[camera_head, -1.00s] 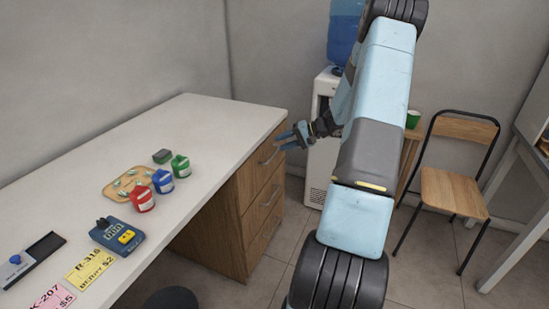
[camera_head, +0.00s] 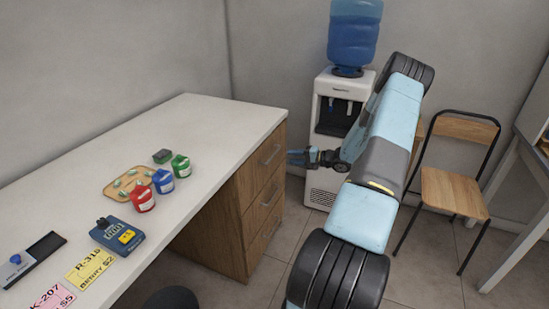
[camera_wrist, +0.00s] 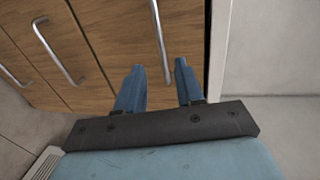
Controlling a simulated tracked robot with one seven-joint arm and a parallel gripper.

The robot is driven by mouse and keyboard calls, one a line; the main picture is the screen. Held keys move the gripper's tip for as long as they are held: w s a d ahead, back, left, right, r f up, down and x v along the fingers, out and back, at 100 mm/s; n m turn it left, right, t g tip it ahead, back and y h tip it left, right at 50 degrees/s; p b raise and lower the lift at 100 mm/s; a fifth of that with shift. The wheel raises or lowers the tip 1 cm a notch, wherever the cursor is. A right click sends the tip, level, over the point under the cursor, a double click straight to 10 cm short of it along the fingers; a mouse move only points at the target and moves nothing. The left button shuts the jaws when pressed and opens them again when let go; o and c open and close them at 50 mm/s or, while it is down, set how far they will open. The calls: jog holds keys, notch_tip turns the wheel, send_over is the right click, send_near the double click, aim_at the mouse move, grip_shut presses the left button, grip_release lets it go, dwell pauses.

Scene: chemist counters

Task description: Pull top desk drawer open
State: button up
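The desk (camera_head: 215,125) has a wooden drawer stack at its far right end. The top drawer (camera_head: 258,166) looks closed, with a metal bar handle (camera_head: 271,154) on its front. Two more drawers with similar handles lie below it. My gripper (camera_head: 290,157) is just right of the top drawer front. In the wrist view my gripper (camera_wrist: 160,85) has its two blue fingers apart with nothing between them. The top drawer's handle (camera_wrist: 160,42) runs up beyond the fingertips, within the gap between them. Contact with the handle cannot be told.
A water cooler (camera_head: 327,150) stands behind my arm. A wooden chair (camera_head: 455,190) is to the right. Jars, a small tray (camera_head: 118,192) and a blue card device (camera_head: 117,236) are on the desk top. Floor in front of the drawers is open.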

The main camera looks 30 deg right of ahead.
jog(key=x, duration=0.9)
jog(key=shift+c, duration=0.3)
grip_shut()
